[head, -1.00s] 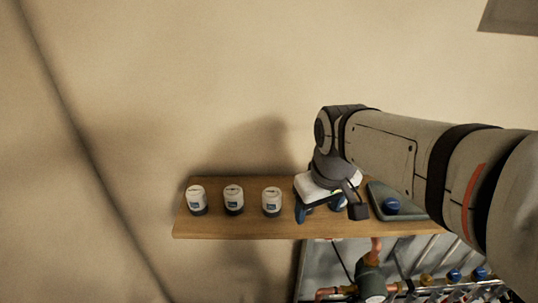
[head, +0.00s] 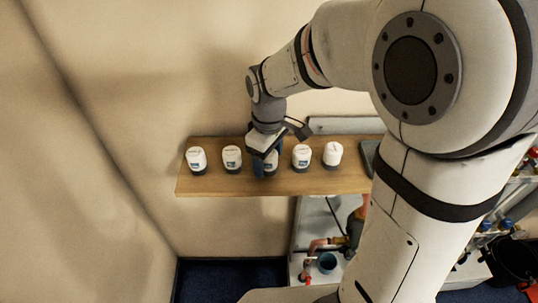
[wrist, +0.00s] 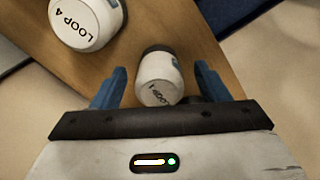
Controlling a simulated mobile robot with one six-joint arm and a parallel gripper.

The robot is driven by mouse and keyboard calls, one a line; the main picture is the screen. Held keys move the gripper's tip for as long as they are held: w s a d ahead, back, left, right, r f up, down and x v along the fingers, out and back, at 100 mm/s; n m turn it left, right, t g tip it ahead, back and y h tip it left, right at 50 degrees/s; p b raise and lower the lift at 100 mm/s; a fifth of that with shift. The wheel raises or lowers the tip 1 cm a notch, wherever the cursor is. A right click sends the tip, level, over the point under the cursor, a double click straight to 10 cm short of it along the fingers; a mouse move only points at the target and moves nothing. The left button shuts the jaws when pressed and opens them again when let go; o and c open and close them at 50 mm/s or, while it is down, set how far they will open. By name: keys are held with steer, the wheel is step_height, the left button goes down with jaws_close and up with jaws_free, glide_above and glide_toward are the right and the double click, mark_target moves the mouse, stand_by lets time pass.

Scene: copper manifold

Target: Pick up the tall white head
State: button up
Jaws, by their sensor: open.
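Several white heads with dark bases stand upright in a row on a wooden shelf (head: 215,187). From the left they are the first head (head: 196,159), second head (head: 232,158), third head (head: 271,164), fourth head (head: 301,156) and fifth head (head: 332,154). I cannot tell for sure which is the tall one. My gripper (head: 265,166) is open at the third head and partly hides it. In the wrist view, a white head (wrist: 160,78) stands between my open blue fingers (wrist: 161,70). Another head marked "LOOP 4" (wrist: 88,20) looks larger at upper left.
Neighbouring heads stand close on both sides of my gripper. A wall rises behind the shelf. My arm hides the shelf's right end.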

steer(key=shift+f, duration=0.7)
steer(key=shift+c, duration=0.5)
steer(key=c, duration=1)
